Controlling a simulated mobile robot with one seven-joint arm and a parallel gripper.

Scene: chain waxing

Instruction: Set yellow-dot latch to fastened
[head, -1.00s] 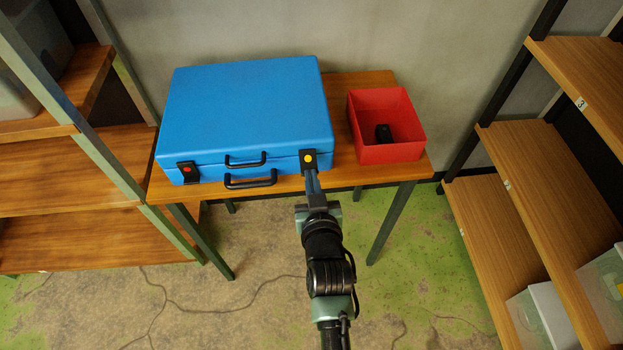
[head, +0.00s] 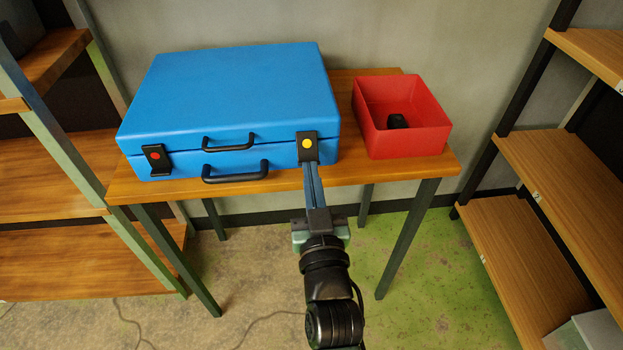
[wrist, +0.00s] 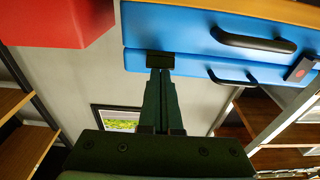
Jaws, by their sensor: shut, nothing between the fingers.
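The blue case (head: 230,95) lies closed on the wooden table. Its yellow-dot latch (head: 307,147), a black plate, is at the right of the front face and spans the seam of lid and base. In the wrist view the latch (wrist: 160,60) shows as a dark block, its dot not visible. My gripper (head: 311,170) is shut and empty, its fingertips at the latch's lower edge; I cannot tell if they touch. In the wrist view the gripper (wrist: 159,76) ends right at the latch. The red-dot latch (head: 155,160) is at the left of the front.
Two black handles, upper (head: 229,142) and lower (head: 235,173), stick out of the case front. A red open box (head: 405,140) with a small black object (head: 397,121) stands right of the case. Shelves flank the table (head: 260,184) on both sides.

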